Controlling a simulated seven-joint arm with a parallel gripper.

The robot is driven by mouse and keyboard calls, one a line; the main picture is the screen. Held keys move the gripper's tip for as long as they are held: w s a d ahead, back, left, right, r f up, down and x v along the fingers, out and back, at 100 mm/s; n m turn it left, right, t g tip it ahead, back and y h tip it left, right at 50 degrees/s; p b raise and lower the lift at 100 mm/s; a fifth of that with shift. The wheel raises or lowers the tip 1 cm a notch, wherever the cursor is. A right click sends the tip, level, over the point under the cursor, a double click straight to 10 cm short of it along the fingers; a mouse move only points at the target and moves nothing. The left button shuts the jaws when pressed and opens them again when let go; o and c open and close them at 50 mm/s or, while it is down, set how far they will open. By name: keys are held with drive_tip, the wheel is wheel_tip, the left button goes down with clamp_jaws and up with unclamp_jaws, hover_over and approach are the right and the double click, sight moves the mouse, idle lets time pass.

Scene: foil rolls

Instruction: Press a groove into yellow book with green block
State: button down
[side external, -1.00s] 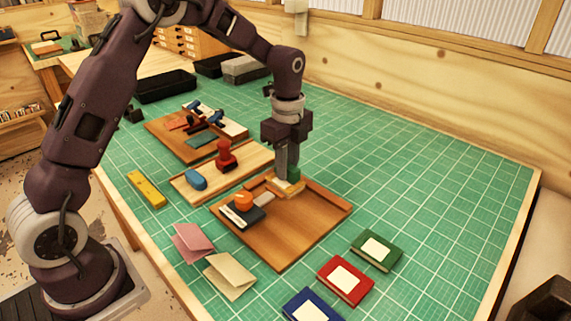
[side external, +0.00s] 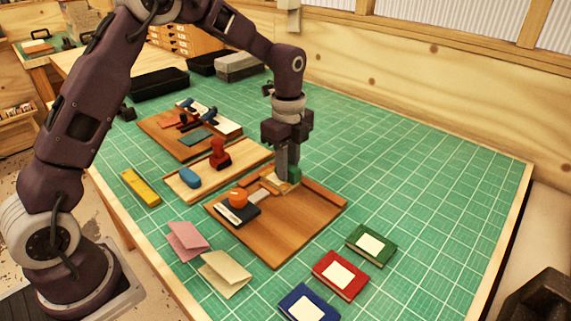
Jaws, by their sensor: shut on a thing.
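My gripper (side external: 288,178) is low over the back part of a brown wooden tray (side external: 290,238), its fingers shut on a small green block (side external: 295,174). The block shows at the right side of the fingers. A tan piece (side external: 261,192) lies on the tray just left of the fingertips. I cannot tell whether the block touches anything below it, as the fingers hide the contact. No book with a plainly yellow cover can be made out. The tan piece may be part of one, but I cannot tell.
The tray also holds an orange round knob (side external: 238,197) and a dark pad (side external: 242,212). Green (side external: 371,244), red (side external: 341,275) and blue (side external: 308,304) books lie in front. Folded pink (side external: 187,241) and cream (side external: 226,274) cards lie left. The mat at right is clear.

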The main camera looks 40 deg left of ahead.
drive_tip(key=shift+a, duration=0.45)
drive_tip(key=shift+a, duration=0.15)
drive_tip(key=shift+a, duration=0.25)
drive_tip(key=shift+a, duration=0.15)
drive_tip(key=shift+a, duration=0.35)
drive_tip(key=shift+a+f, duration=0.1)
drive_tip(key=shift+a, duration=0.1)
idle(0.4)
drive_tip(key=shift+d, duration=0.25)
drive_tip(key=shift+d, duration=0.15)
